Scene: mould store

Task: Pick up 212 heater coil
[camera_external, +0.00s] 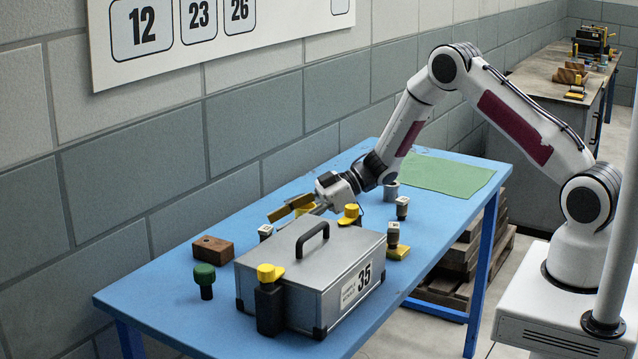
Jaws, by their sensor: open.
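I cannot make out the number 212 on any part, so I cannot tell which one is the heater coil. Small dark parts with pale tops stand on the blue table: one behind the case (265,232), one right of it (402,208), and one at a yellow base (393,236). My gripper (306,208) is open, low over the table behind the grey case. It points left, beside yellow pieces that partly overlap its fingers in the view. I see nothing held in it, though its fingertips are hard to make out.
The grey case (318,268) marked 35 fills the table's front. A yellow-topped black part (268,300) stands against it. A green-topped part (204,280) and brown block (213,248) are left. A yellow-topped part (350,214) and grey cylinder (391,191) stand behind. The green mat (440,174) is clear.

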